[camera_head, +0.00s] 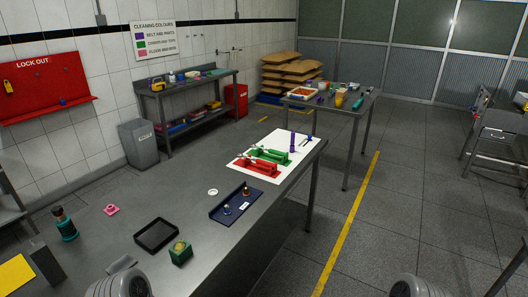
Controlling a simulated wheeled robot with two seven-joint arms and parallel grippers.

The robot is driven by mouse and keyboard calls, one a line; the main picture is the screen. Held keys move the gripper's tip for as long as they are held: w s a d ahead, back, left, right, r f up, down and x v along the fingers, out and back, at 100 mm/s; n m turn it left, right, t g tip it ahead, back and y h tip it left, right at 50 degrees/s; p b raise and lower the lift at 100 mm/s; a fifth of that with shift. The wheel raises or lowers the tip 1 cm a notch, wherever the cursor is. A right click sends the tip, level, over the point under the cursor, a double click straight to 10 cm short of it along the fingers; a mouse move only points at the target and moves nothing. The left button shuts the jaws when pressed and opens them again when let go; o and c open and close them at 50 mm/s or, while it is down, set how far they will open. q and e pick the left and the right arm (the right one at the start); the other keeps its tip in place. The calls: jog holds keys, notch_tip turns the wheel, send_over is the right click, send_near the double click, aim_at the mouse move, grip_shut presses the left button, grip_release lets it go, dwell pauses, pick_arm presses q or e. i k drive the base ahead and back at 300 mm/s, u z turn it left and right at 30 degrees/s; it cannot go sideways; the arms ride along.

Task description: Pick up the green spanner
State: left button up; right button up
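I cannot make out a green spanner for certain. Small greyish pieces lie on or against both holders, too small to name. A long teal-green item (357,103) lies on the far table, its kind unclear. Only rounded grey parts of my arms show at the bottom edge, left and right of centre.
The near table also bears a dark blue tray (225,214) with small parts, a black tray (156,235), a green block (180,252), a pink piece (111,209) and a teal-black bottle (66,226). A purple post (292,141) stands by the green holder.

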aim_at(273, 151)
jog(key=z, duration=0.95)
jog(key=i, duration=3.3)
jog(key=u, duration=2.4)
